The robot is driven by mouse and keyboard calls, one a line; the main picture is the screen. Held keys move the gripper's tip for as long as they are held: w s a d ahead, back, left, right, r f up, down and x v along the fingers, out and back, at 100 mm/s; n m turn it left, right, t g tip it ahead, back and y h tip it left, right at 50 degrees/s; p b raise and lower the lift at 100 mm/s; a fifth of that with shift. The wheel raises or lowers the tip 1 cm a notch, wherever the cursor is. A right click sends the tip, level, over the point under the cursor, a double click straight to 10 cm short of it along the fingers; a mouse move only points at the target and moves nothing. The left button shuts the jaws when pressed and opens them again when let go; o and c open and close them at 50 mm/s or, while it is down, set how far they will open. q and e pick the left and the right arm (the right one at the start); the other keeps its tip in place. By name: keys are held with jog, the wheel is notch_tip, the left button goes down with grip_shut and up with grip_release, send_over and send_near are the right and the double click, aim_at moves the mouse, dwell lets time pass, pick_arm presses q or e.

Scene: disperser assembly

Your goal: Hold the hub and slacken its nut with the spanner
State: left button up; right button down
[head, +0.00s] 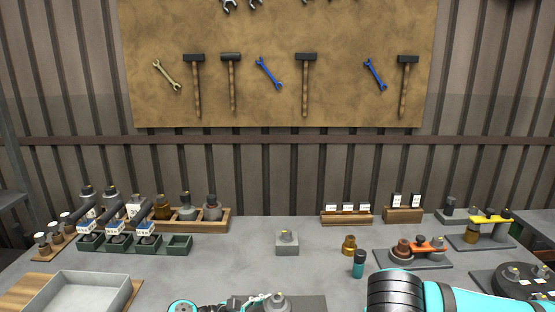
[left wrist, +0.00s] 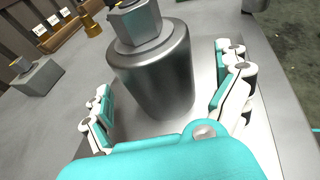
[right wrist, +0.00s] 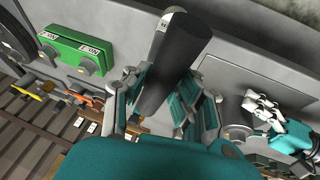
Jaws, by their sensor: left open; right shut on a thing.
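The hub (left wrist: 155,75) is a grey tapered metal body standing upright, with a hexagonal nut (left wrist: 137,20) on top. In the head view the hub (head: 278,303) is at the bottom edge, partly cut off. My left gripper (left wrist: 168,97) is open, its fingers on either side of the hub with gaps visible. It also shows in the head view (head: 245,303). My right gripper (right wrist: 160,105) is shut on a thick dark handle, which I take for the spanner (right wrist: 180,55); a silver part shows beyond the handle. The spanner's jaw is not clear. The right gripper is out of the head view.
A grey block with a fitting (head: 287,244) stands mid-table. An amber part (head: 349,245) and a teal bottle (head: 358,264) stand right of it. A metal tray (head: 88,292) is front left. Racks of parts line the back. A green labelled box (right wrist: 75,50) shows in the right wrist view.

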jog(key=shift+r, duration=0.1)
pick_arm(q)
jog(key=c, duration=0.5)
dwell(0.3)
jog(key=c, duration=1.4)
